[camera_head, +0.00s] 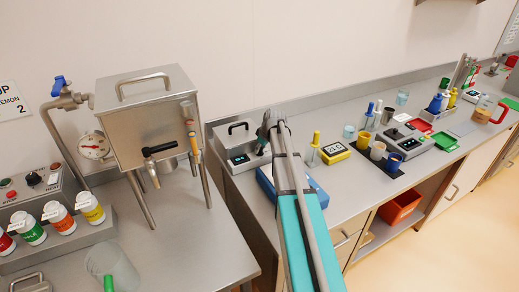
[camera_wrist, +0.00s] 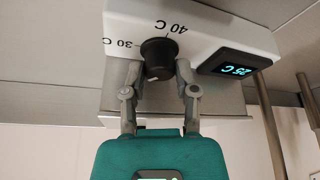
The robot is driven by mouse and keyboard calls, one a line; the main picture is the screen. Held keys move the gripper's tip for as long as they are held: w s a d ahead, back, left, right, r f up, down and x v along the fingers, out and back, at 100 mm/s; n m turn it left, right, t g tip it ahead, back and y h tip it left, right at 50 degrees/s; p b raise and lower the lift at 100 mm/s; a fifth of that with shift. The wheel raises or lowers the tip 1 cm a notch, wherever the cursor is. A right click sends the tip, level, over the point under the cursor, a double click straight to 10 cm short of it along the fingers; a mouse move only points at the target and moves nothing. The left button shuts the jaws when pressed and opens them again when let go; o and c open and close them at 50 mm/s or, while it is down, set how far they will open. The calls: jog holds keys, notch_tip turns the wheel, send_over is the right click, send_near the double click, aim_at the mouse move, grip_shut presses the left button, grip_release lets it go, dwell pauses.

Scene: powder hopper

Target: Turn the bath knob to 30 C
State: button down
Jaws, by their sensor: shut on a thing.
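The bath (camera_head: 226,142) is a steel box with a lid handle at the back of the bench in the head view. In the wrist view its white front panel (camera_wrist: 215,35) appears upside down. The black round knob (camera_wrist: 158,54) sits on this panel between the fingers of my gripper (camera_wrist: 163,72), which are shut on its sides. Printed labels 30 C and 40 C lie around the knob; a finger partly covers another label. The display (camera_wrist: 237,70) reads 25 C. I cannot make out the knob's pointer. In the head view my gripper (camera_head: 271,122) hides the knob.
A yellow timer (camera_head: 335,152) and a dropper bottle (camera_head: 313,150) stand to the right. A steel hopper (camera_head: 150,115) on legs stands to the left. Several jars and cups are farther along the bench.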

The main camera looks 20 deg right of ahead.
jog(key=shift+m, duration=0.3)
jog(key=m+h, duration=0.1)
jog(key=m, duration=0.3)
jog(key=shift+s+a+h, duration=0.1)
jog(key=shift+h, duration=0.3)
jog(key=m+h, duration=0.2)
jog(key=m, duration=0.3)
jog(key=shift+m, duration=0.3)
jog(key=shift+c, duration=2)
grip_release()
